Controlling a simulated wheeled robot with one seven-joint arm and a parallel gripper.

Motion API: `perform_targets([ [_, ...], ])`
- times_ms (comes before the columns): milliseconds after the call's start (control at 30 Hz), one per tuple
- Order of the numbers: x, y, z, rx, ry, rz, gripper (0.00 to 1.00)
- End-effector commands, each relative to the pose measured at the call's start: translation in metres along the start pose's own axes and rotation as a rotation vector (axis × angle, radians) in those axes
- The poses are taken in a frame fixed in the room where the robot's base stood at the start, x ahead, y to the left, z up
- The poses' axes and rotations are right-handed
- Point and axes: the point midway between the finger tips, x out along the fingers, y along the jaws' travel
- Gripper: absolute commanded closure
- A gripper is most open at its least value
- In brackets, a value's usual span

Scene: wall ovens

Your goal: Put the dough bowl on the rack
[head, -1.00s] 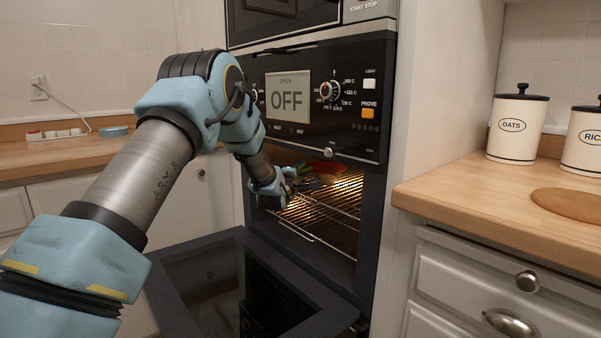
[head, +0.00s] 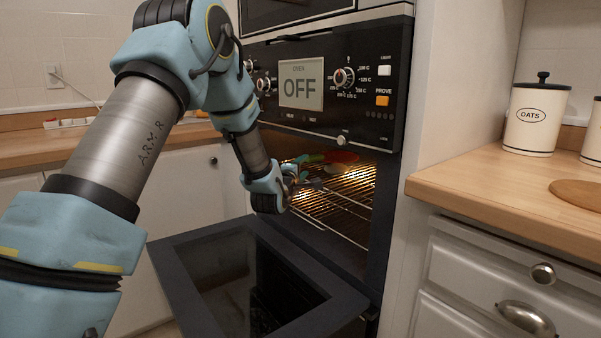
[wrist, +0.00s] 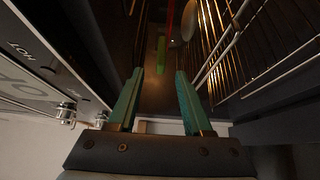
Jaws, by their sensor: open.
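A red item (head: 341,157), possibly the dough bowl, shows inside the lit oven above the wire rack (head: 345,190). It appears as a red strip in the wrist view (wrist: 171,18), with a pale rounded thing (wrist: 188,22) beside it. Whether these form one bowl with dough, I cannot tell, and its support is unclear. My gripper (head: 298,175) is at the oven mouth, near the rack's left front. In the wrist view its two teal fingers (wrist: 159,78) are spread apart with nothing between their tips. The red item is beyond the fingertips.
The oven door (head: 255,285) hangs open below the arm. The control panel (head: 320,92), reading OFF, is just above the oven opening. A bright green strip (wrist: 161,52) lies beyond my fingertips. The wooden counter (head: 480,195) at right holds an oats canister (head: 536,118).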

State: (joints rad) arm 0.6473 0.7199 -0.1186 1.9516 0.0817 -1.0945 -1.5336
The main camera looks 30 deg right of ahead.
Motion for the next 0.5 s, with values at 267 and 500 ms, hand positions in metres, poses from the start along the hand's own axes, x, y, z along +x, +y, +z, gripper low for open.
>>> perform_targets([
  [267, -0.026, 0.000, 0.000, 0.000, 0.000, 0.000, 0.50],
  [500, -0.030, 0.000, -0.008, 0.025, 0.011, -0.020, 0.50],
])
